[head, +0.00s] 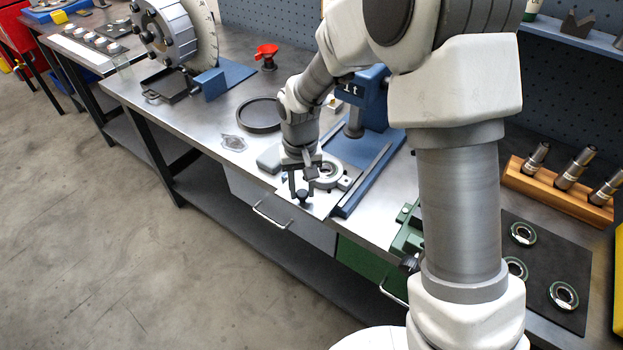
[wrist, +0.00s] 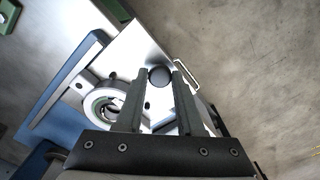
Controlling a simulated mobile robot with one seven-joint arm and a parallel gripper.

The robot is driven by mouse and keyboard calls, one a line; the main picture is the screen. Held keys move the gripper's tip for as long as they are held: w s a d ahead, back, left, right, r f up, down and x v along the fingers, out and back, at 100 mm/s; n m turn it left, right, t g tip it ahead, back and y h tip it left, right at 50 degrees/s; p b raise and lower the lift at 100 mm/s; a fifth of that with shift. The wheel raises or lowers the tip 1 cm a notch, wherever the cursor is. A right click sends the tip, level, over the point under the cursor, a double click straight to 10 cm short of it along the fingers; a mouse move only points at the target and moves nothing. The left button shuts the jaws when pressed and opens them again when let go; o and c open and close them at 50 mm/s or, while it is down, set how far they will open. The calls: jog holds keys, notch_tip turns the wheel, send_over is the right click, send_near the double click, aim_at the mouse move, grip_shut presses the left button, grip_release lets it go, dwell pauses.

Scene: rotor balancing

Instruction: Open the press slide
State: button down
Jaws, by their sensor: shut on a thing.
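The press (head: 368,100) is blue, marked "1t", and stands on the bench with a blue base. Its slide (head: 318,207) is a pale metal plate beside a blue rail, with its front end at the bench's front edge. A ring-shaped seat (head: 330,175) sits on the slide; it also shows in the wrist view (wrist: 103,107). A dark round knob (head: 303,197) stands near the slide's front end. My gripper (wrist: 158,78) points down and is shut on the knob (wrist: 160,75), with one finger on each side.
A black round tray (head: 260,115) and a grey flat part (head: 233,143) lie left of the press. A green fixture (head: 408,230) stands to the right, near a dark mat (head: 545,255) with several rings. Drawer handles (head: 270,218) project below the bench edge. The floor in front is clear.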

jog(key=shift+w+r, duration=0.1)
jog(key=c, duration=0.5)
grip_release()
notch_tip(320, 180, up, 17)
jog(key=shift+r+p, duration=0.2)
jog(key=shift+p, duration=0.4)
jog(key=s+d+r+m+t, duration=0.1)
jog(key=s+d+r+t, duration=0.2)
jog(key=s+d+r, duration=0.65)
jog(key=s+d+f+t, duration=0.1)
jog(key=s+d, duration=0.1)
jog(key=s, duration=0.1)
jog(key=s+d+m, duration=0.1)
jog(key=s+d, duration=0.2)
jog(key=s+d+f+t, duration=0.1)
jog(key=s+d, duration=0.2)
jog(key=shift+s+d+f+t, duration=0.15)
jog(key=shift+s+f+t, duration=0.15)
jog(key=shift+s+f, duration=0.1)
